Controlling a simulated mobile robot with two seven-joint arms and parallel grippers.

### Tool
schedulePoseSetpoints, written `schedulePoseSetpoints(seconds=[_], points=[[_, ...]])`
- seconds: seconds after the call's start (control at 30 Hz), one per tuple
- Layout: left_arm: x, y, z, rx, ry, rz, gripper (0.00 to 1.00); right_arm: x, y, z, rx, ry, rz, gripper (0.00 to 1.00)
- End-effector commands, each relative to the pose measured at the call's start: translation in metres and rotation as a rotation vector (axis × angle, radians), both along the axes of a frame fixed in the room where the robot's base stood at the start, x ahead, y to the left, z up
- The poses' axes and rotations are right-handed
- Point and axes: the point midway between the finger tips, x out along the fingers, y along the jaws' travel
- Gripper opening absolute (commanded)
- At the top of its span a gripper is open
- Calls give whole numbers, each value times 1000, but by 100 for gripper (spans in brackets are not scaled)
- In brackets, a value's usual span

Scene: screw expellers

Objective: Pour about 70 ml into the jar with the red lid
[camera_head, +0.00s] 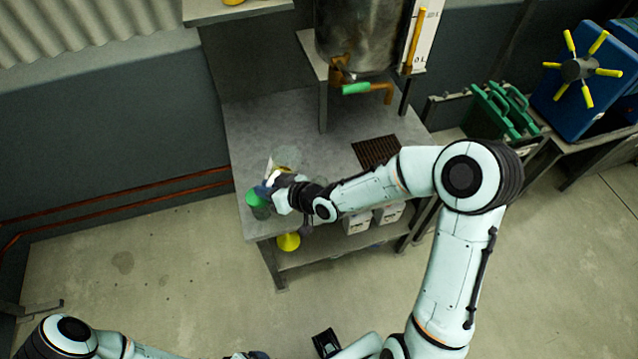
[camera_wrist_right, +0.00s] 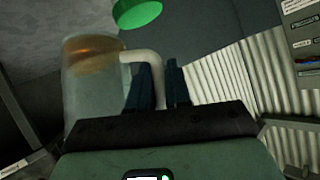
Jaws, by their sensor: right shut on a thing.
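My right gripper (camera_head: 272,187) is shut on the pale handle (camera_wrist_right: 156,72) of a clear jug (camera_wrist_right: 88,95). Amber liquid (camera_wrist_right: 92,52) shows in the jug at the top of the wrist view; I cannot tell how far the jug is tilted. In the head view the jug is partly hidden by the gripper. A jar with a green lid (camera_head: 253,197) stands beside the gripper at the table's left front corner; a green lid (camera_wrist_right: 138,12) also shows in the wrist view. I see no red lid. My left arm is at the bottom left; its gripper is not clearly visible.
A dark drain grate (camera_head: 376,151) lies on the table. A yellow funnel-like thing (camera_head: 289,241) is on the lower shelf. Green-handled containers (camera_head: 500,108) stand at the right.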

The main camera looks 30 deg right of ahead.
Motion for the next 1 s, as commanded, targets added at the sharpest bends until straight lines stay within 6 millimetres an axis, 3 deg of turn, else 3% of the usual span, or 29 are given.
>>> schedulePoseSetpoints(seconds=[0.1, 0.53, 1.0], points=[[-10, 0, -20, 0, 12, 0, 92, 1, 5, -7, -53, 22, 2, 0], [-27, 0, -72, 0, 32, 1, 92, 6, 13, -12, -157, 81, -2, 0], [-18, 0, -41, 0, 20, 1, 92, 7, 16, -5, -227, 127, -3, 0]])
